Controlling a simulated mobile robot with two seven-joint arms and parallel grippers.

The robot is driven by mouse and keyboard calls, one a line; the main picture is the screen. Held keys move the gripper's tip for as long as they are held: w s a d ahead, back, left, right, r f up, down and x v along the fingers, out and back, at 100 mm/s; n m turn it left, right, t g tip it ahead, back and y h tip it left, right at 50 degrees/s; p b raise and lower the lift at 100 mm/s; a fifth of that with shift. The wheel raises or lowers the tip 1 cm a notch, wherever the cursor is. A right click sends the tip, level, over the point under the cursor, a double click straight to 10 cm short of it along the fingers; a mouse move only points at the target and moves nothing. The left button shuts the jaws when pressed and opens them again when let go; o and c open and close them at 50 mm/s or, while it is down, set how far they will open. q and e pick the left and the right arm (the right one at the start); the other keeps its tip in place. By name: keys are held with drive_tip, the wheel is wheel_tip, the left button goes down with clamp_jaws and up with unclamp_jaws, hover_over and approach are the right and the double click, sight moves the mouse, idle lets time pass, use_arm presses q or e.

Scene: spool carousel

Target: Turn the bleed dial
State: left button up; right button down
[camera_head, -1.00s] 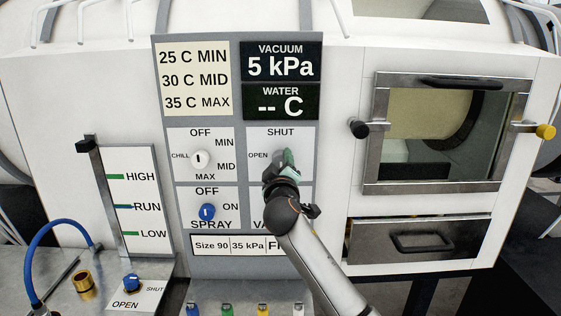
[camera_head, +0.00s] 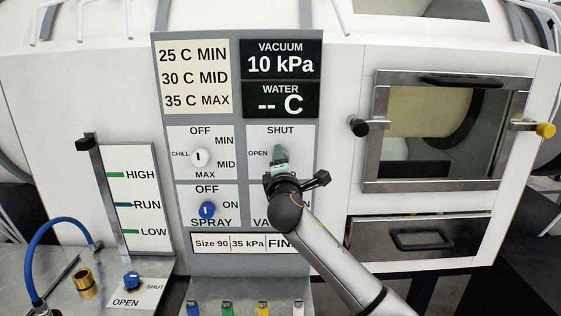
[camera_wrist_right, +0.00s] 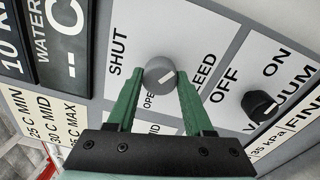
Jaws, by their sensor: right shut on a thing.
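In the head view the right gripper (camera_head: 279,157) is against the panel below SHUT and beside OPEN, and mostly hides the dial. The vacuum display (camera_head: 281,61) reads 10 kPa. My left gripper is not in view.
The black vacuum knob (camera_wrist_right: 259,105) is close to the dial, below it on the panel. The white chill knob (camera_head: 200,159) and blue spray knob (camera_head: 207,210) are to the left. A windowed door (camera_head: 447,131) with a black handle is to the right.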

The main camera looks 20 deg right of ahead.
drive_tip(key=shift+f+n, duration=0.1)
drive_tip(key=shift+n, duration=4.1)
drive_tip(key=shift+c, duration=1.4)
unclamp_jaws()
drive_tip(key=shift+s, duration=0.15)
drive_tip(key=b+v, duration=0.2)
drive_tip(key=v, duration=1)
drive_tip(key=shift+s, duration=0.1)
